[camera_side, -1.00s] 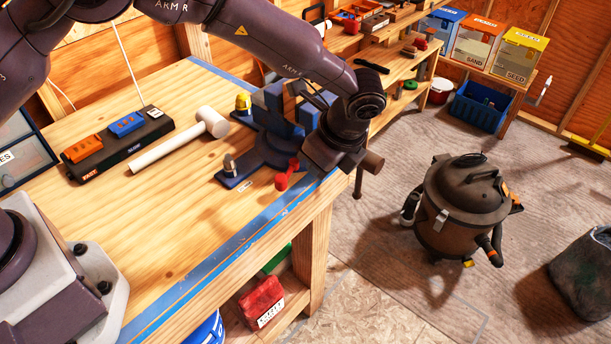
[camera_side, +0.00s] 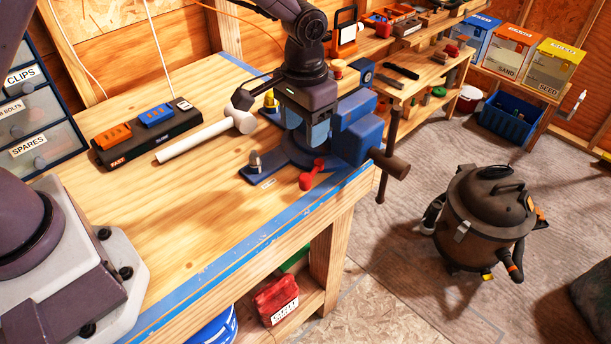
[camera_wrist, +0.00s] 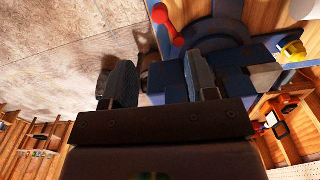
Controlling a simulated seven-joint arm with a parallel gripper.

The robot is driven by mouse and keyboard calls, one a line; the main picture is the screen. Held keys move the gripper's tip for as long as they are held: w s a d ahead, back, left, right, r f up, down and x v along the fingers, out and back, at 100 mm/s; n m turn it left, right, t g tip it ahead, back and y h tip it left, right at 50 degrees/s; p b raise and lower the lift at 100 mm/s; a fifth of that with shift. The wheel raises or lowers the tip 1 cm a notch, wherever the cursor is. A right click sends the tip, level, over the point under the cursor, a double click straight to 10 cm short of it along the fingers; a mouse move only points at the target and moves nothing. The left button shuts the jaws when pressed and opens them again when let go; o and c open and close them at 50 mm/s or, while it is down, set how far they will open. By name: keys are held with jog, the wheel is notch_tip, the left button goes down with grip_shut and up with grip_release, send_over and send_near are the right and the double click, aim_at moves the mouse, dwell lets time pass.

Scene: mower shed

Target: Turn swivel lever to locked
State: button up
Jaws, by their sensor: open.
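The blue bench vise (camera_side: 354,140) stands at the bench corner, with a dark screw and handle on its right end. The red swivel lever (camera_side: 312,175) sticks out from the front of its round base, and it shows at the top of the wrist view (camera_wrist: 168,25). My gripper (camera_side: 311,138) points down over the vise base, behind and above the lever, apart from it. In the wrist view my gripper (camera_wrist: 160,80) has its two fingers wide apart, and the lever is beyond them. Parts of the vise are hidden behind my gripper.
A white-headed mallet (camera_side: 208,136) lies left of the vise, its head close to my gripper. A black holder (camera_side: 148,135) with orange and blue blocks is farther left. A yellow-topped item (camera_side: 269,101) stands behind the vise.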

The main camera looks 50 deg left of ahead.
aim_at(305, 176)
notch_tip(305, 176, down, 13)
jog(key=shift+r, duration=0.1)
dwell(0.4)
